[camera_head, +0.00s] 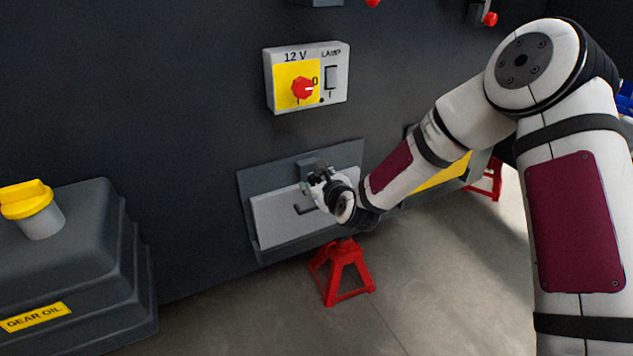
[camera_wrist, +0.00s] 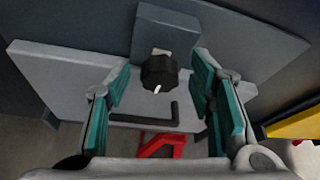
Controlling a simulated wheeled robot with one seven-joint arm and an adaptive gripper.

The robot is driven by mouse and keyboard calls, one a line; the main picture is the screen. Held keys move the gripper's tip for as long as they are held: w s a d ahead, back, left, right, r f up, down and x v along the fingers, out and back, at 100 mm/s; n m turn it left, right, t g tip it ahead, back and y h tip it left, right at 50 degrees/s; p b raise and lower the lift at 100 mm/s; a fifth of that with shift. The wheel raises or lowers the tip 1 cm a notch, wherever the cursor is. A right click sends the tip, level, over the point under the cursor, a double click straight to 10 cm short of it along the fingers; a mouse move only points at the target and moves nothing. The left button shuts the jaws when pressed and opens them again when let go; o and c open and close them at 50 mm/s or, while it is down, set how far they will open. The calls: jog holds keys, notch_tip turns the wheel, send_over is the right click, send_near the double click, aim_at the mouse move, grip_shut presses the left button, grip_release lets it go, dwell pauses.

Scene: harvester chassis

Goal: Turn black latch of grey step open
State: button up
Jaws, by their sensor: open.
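The grey step (camera_head: 280,219) is a light panel on a darker backing plate, low on the dark wall in the head view. It also fills the middle of the wrist view (camera_wrist: 75,80). The black latch (camera_wrist: 159,72) is a round knob with a white mark, at the top middle of the step below a grey block. My gripper (camera_wrist: 158,92) is open, with its teal-padded fingers on either side of the latch and apart from it. In the head view my gripper (camera_head: 318,180) is in front of the step's upper part and largely hides the latch.
A black handle (camera_wrist: 145,120) is on the step below the latch. A red stand (camera_head: 341,272) is on the floor beneath. A control box (camera_head: 340,85) with a red switch (camera_head: 302,88) is above. A gear oil tank (camera_head: 80,250) with a yellow cap is at left.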

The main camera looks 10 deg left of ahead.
jog(key=c, duration=1.2)
jog(key=shift+o, duration=0.2)
jog(key=n+b, duration=0.1)
jog(key=n+t+h+b, duration=0.1)
jog(key=shift+s+a+f+n, duration=0.1)
jog(key=shift+a+f+n, duration=0.1)
jog(key=shift+n, duration=0.2)
jog(key=n+t+b, duration=0.1)
jog(key=n+h+b, duration=0.1)
jog(key=b, duration=0.1)
jog(key=n+t+b, duration=0.1)
jog(key=n+b, duration=0.1)
jog(key=shift+f+t+h, duration=0.25)
jog(key=shift+t+h, duration=0.05)
jog(key=n+t+b, duration=0.1)
jog(key=n+b, duration=0.2)
jog(key=b, duration=0.3)
jog(key=shift+s+f+b, duration=0.1)
jog(key=shift+f+b, duration=0.05)
jog(key=shift+b, duration=0.15)
jog(key=n+t+b, duration=0.2)
jog(key=n+b, duration=0.2)
jog(key=b, duration=0.2)
jog(key=shift+b, duration=0.35)
jog(key=shift+n+b, duration=0.4)
